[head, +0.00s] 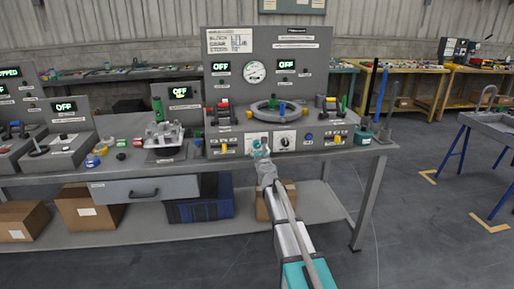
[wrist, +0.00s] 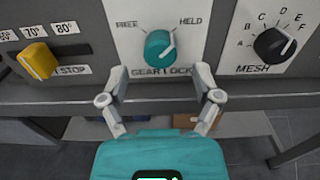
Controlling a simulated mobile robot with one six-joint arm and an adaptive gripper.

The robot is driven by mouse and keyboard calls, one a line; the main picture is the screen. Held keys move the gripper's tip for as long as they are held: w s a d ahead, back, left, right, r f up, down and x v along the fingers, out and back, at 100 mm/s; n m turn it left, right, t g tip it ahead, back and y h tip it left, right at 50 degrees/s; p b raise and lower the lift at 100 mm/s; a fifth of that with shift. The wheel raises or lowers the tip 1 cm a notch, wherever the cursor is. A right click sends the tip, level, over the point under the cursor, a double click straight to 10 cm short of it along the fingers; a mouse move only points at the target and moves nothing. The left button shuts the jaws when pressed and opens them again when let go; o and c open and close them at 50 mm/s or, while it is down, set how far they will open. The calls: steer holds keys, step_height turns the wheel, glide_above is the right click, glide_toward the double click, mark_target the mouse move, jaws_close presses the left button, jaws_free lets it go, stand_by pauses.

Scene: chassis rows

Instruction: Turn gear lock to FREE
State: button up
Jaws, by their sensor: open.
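The GEAR LOCK knob (wrist: 160,48) is a round teal dial on a white plate in the wrist view. FREE is printed at its upper left and HELD at its upper right. Its white pointer mark slants up and right, toward HELD. My gripper (wrist: 160,72) is open, with one finger to the lower left of the knob and one to the lower right. The fingers look apart from the knob, and nothing is between them. In the head view my gripper (head: 262,150) is at the front of the console, largely covering the knob.
A black MESH knob (wrist: 275,46) with letter marks is right of the plate. A yellow STOP lever (wrist: 38,61) is to the left. The bench edge (wrist: 60,108) runs below the panel. The grey console (head: 325,72) has a dial and OFF displays.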

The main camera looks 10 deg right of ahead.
mark_target(257, 147)
steer(key=shift+w, duration=1.75)
jaws_close()
